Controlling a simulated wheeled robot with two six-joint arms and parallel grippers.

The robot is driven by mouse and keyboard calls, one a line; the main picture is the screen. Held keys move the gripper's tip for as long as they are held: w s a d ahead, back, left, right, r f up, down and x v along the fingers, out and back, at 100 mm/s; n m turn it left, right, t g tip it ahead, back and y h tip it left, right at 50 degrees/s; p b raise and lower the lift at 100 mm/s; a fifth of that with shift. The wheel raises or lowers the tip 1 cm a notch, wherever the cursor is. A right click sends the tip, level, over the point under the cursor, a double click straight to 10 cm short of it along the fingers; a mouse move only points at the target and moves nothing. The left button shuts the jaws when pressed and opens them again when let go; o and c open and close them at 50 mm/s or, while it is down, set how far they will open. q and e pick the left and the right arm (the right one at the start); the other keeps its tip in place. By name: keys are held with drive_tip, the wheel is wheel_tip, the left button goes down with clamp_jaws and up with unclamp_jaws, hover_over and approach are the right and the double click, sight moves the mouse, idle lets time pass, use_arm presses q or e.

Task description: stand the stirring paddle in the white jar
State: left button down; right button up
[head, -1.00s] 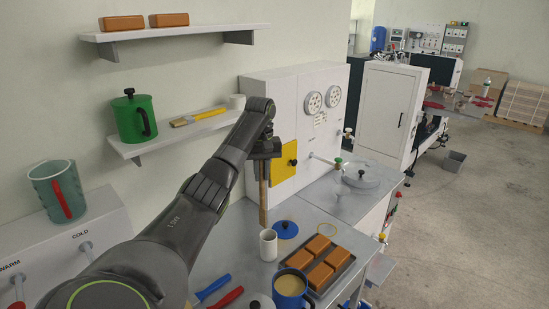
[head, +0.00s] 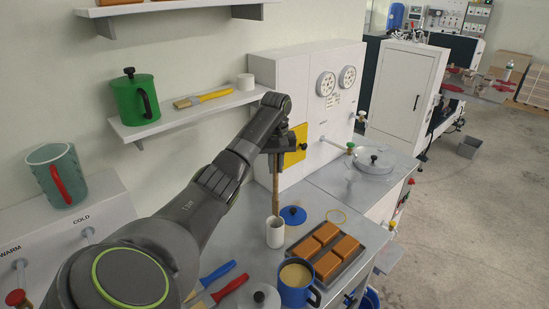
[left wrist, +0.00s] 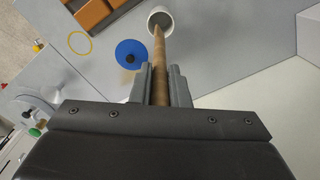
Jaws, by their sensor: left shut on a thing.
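The stirring paddle (head: 276,185) is a wooden stick that hangs about upright from my left gripper (head: 277,150). The gripper is shut on its upper part. The white jar (head: 275,235) stands upright on the grey bench, directly below the paddle. In the left wrist view the paddle (left wrist: 160,55) runs between the fingers (left wrist: 161,78), and its tip overlaps the mouth of the white jar (left wrist: 155,11). I cannot tell whether the tip is just above the rim or slightly inside. My right gripper is not in view.
A blue lid (head: 293,215) lies close to the jar's right. A tray of orange-brown blocks (head: 352,268) and a blue pot (head: 296,292) stand to the right and in front. Blue and red-handled tools (head: 225,290) lie at front left. A shelf (head: 190,118) is on the wall behind.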

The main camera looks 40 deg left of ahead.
sight(275, 181)
use_arm(q)
drive_tip(key=f, duration=0.2)
drive_tip(key=shift+s+f, duration=0.2)
drive_tip(key=shift+f, duration=0.2)
drive_tip(key=shift+d+f+b, duration=0.1)
drive_tip(key=shift+f+b, duration=0.25)
drive_tip(key=shift+f, duration=0.6)
drive_tip(key=shift+f+b, duration=0.3)
drive_tip(key=shift+f, duration=1.8)
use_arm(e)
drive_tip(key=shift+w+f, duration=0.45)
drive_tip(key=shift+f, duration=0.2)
